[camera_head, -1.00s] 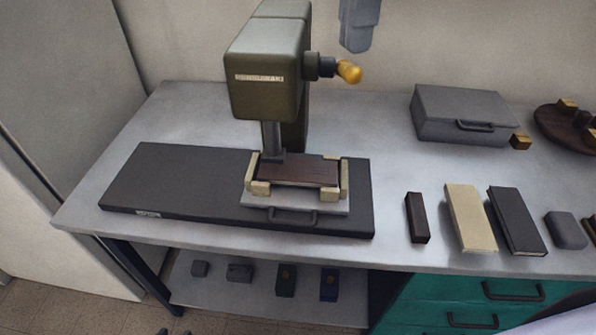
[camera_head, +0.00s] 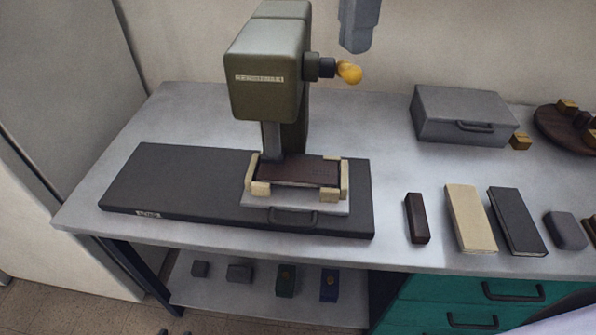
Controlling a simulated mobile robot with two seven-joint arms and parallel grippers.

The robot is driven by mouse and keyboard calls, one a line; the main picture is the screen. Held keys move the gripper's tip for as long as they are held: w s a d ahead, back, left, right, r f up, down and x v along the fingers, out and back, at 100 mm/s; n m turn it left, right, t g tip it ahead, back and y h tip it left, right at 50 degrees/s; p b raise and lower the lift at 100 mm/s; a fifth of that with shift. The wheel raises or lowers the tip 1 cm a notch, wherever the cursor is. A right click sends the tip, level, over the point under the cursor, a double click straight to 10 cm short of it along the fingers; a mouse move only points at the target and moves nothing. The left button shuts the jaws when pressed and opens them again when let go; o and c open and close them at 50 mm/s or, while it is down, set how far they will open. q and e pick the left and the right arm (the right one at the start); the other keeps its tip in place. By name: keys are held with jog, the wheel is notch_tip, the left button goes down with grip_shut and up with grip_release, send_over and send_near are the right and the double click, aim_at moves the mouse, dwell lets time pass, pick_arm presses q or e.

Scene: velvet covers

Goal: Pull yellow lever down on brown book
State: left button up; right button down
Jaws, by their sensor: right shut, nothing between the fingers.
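The olive-green press (camera_head: 268,80) stands on the table with its yellow lever (camera_head: 349,72) sticking out on the right side on a dark hub. The brown book (camera_head: 298,170) lies flat under the press ram, between cream corner blocks on a light plate with a handle. My right gripper (camera_head: 356,48) comes down from the top edge, shut and empty, just above the yellow lever. A small gap seems to show between them; depth is hard to judge. My left gripper is not in view.
The press base (camera_head: 170,180) is a long black slab. A grey case (camera_head: 462,115) stands at the back right. A small dark block (camera_head: 417,218), a cream book (camera_head: 470,218) and a black book (camera_head: 517,220) lie front right. The middle table right of the press is clear.

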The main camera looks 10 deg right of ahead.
aim_at(352, 70)
jog(key=shift+f, duration=0.15)
dwell(0.6)
jog(key=shift+f+b, duration=0.65)
jog(key=shift+f, duration=0.15)
jog(key=shift+s+a+f+b, duration=0.1)
jog(key=shift+s+f+b, duration=0.15)
jog(key=shift+f+b, duration=0.4)
jog(key=shift+s+a+f+b, duration=0.1)
jog(key=shift+s+f+b, duration=0.1)
jog(key=shift+f+b, duration=0.45)
jog(key=shift+f, duration=0.1)
jog(key=shift+s+f+b, duration=0.25)
jog(key=shift+f+b, duration=0.75)
jog(key=shift+f, duration=0.3)
jog(key=shift+f+b, duration=0.9)
jog(key=shift+f, duration=0.4)
